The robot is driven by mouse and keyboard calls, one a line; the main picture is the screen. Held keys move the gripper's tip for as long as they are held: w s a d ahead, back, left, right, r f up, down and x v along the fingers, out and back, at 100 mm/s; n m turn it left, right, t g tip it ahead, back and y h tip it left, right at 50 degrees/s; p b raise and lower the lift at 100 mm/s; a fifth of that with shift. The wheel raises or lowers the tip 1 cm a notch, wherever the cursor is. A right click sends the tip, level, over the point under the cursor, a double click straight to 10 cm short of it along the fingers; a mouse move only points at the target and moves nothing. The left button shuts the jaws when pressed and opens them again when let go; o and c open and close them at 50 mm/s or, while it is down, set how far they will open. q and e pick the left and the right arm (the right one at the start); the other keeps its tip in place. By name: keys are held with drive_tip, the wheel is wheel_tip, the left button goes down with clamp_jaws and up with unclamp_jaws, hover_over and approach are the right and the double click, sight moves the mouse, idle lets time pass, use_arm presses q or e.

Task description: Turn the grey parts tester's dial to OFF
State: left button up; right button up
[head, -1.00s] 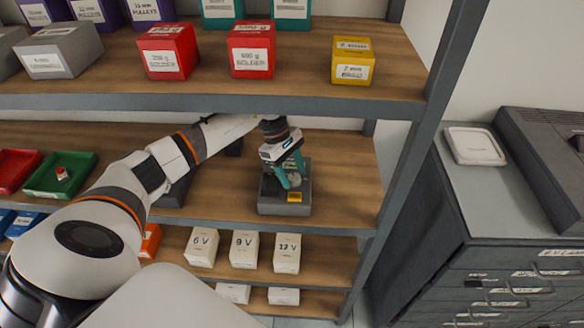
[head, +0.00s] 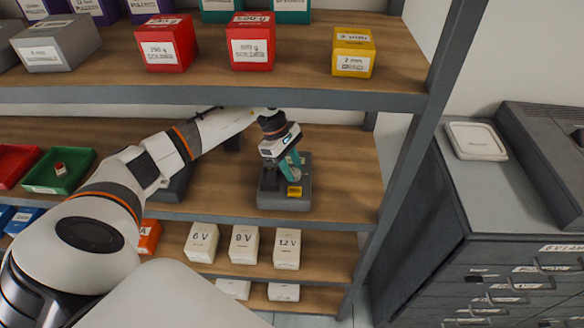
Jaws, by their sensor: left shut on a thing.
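The grey parts tester (head: 284,202) stands on the middle shelf, right of centre, with a yellow label on its front right. My left gripper (head: 285,174) reaches in from the left under the upper shelf and points down at the tester's top. Its teal fingers are shut on the dial, which they mostly hide. The dial's pointer and the OFF marking cannot be made out. My right gripper is not in view.
The upper shelf (head: 210,97) runs close above my left arm. White voltage boxes (head: 243,246) stand on the shelf below. A green tray (head: 58,171) lies to the left. The rack's upright (head: 408,160) is right of the tester.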

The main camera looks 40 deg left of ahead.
use_arm(q)
drive_tip(key=n+t+b, duration=0.1)
drive_tip(key=n+b, duration=0.1)
drive_tip(key=n, duration=0.2)
drive_tip(key=shift+s+f+b, duration=0.1)
drive_tip(key=shift+s+b, duration=0.05)
drive_tip(key=shift+b, duration=0.2)
drive_tip(key=n+t+y+b, duration=0.1)
drive_tip(key=n, duration=0.1)
drive_tip(key=shift+n, duration=0.3)
drive_tip(key=shift+d+n+t+b, duration=0.1)
drive_tip(key=shift+n+t+b, duration=0.3)
drive_tip(key=shift+n+b, duration=0.1)
drive_tip(key=shift+r, duration=0.2)
drive_tip(key=o, duration=1)
drive_tip(key=shift+s, duration=0.1)
